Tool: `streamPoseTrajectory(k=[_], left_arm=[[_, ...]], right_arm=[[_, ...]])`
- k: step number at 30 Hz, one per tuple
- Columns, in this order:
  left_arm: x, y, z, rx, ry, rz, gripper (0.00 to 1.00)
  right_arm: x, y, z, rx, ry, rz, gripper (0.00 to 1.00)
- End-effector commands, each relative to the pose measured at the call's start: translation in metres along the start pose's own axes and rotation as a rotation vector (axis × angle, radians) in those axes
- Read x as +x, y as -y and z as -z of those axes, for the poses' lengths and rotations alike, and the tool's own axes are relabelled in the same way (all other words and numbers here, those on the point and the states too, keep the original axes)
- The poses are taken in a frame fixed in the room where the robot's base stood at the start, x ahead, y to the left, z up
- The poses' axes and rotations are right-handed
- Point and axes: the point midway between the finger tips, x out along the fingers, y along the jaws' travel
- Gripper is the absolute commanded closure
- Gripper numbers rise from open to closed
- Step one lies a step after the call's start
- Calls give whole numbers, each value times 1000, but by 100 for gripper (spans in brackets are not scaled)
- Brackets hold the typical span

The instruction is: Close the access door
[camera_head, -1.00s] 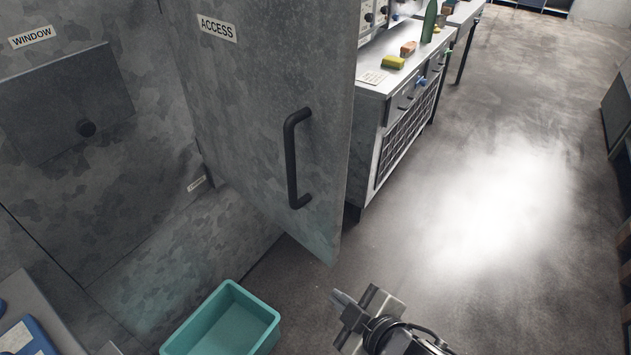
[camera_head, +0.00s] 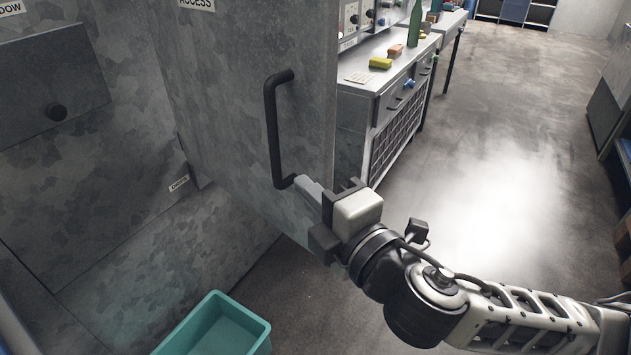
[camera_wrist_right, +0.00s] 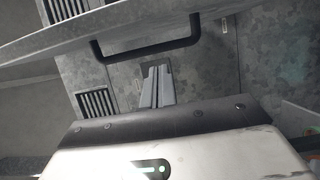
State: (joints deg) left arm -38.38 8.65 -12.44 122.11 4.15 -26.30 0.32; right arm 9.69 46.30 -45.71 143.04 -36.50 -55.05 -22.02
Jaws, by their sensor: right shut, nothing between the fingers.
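The grey mottled access door (camera_head: 225,110) stands open, swung out from the cabinet wall. Its black bar handle (camera_head: 271,130) is on the face toward me. My right gripper (camera_head: 304,187) is shut and empty, with its fingertips at the handle's lower end in the head view; I cannot tell whether they touch. In the right wrist view the shut fingers (camera_wrist_right: 157,86) point toward the door area, and the handle (camera_wrist_right: 146,50) crosses just beyond their tips. My left gripper is not in view.
A teal bin (camera_head: 218,328) stands on the floor below the door. A workbench (camera_head: 385,85) with a green bottle (camera_head: 415,25) and sponges (camera_head: 381,63) is behind the door. A window panel (camera_head: 55,85) with a black knob is at left.

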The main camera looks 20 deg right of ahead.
Motion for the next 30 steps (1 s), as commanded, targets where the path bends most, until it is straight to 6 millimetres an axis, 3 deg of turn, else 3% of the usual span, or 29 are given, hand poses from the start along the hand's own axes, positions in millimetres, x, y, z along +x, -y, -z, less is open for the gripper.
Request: streamPoseTrajectory(k=[2, 7, 15, 30], left_arm=[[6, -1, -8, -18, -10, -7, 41], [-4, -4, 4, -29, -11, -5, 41], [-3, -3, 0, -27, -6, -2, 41], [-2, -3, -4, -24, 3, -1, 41]], right_arm=[[10, 4, 1, 0, -2, -6, 100], [39, -2, -2, -5, 1, 0, 100], [44, 0, -34, -4, -1, 3, 100], [45, 0, -39, -1, -5, 2, 100]])
